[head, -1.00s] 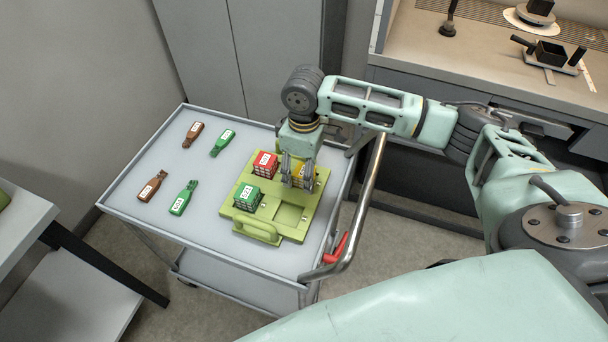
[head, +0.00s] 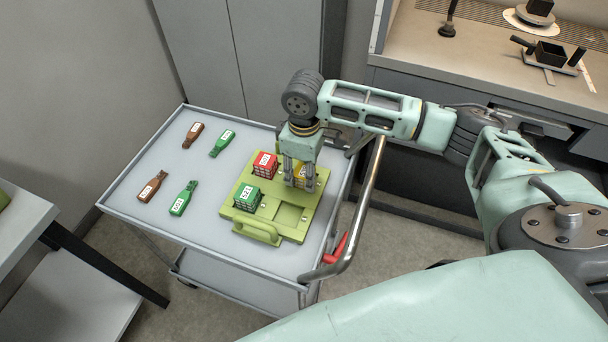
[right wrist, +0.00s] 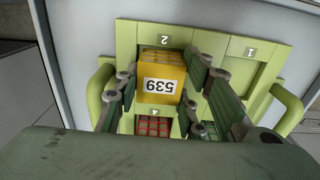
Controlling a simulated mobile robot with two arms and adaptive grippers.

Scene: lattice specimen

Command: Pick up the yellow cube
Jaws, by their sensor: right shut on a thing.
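In the right wrist view the yellow cube (right wrist: 161,77) shows a white label reading 539, beside the number 2 on the tray. My right gripper (head: 298,183) points down at the cube and is shut on it, with its fingers on both sides in the right wrist view (right wrist: 161,85). My left gripper is not in view.
A red cube (head: 265,165) and a green cube (head: 248,197) sit in the tray beside the yellow one. Brown bottles (head: 152,187) and green bottles (head: 183,198) lie on the left of the cart (head: 140,225). The cart's metal handle (head: 367,205) rises at its right.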

